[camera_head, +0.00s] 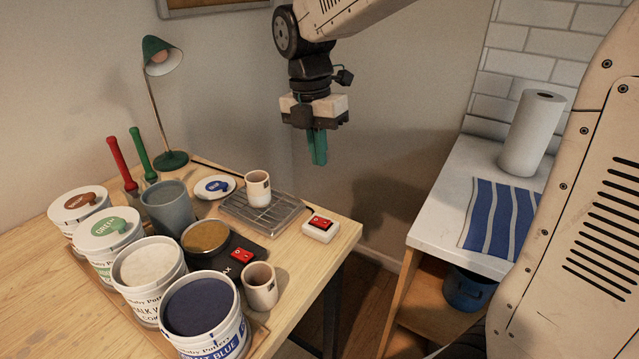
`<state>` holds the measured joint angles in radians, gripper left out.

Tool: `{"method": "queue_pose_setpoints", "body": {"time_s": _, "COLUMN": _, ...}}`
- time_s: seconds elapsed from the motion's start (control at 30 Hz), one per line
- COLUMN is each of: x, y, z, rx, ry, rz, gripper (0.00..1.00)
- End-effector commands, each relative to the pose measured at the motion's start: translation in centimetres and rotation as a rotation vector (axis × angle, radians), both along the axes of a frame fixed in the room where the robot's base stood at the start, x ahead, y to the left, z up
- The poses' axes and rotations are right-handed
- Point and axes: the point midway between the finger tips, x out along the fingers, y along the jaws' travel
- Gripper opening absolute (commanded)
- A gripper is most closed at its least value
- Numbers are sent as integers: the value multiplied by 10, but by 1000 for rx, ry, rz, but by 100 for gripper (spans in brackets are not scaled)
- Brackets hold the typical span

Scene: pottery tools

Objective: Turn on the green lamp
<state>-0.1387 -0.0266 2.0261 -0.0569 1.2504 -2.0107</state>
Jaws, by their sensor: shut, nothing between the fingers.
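The green lamp (162,58) stands at the back of the wooden table, with a green shade, a thin brass stem and a round green base (171,160). Its bulb looks pale; I cannot tell if it is lit. A small white box with a red rocker switch (320,224) sits near the table's right corner. Another red switch (242,254) is on the dark device left of it. My gripper (318,161) hangs above and behind the white switch box, pointing down, with its green fingers shut and empty. It touches nothing.
A wire rack with a cup (257,189) stands left of the white switch box. Several paint tubs, a grey bucket (167,207) and another cup (260,287) crowd the table's front. A counter with a paper towel roll (531,133) is at right, across a gap.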

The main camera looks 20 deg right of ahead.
Motion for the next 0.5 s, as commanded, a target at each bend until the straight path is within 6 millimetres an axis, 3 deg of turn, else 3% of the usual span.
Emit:
{"method": "queue_pose_setpoints", "body": {"time_s": 0.27, "x": 0, "y": 0, "z": -5, "rx": 0, "ry": 2, "rz": 0, "gripper": 0}}
{"method": "queue_pose_setpoints", "body": {"time_s": 0.5, "x": -4, "y": -3, "z": -41, "rx": -1, "ry": 7, "rz": 0, "gripper": 0}}
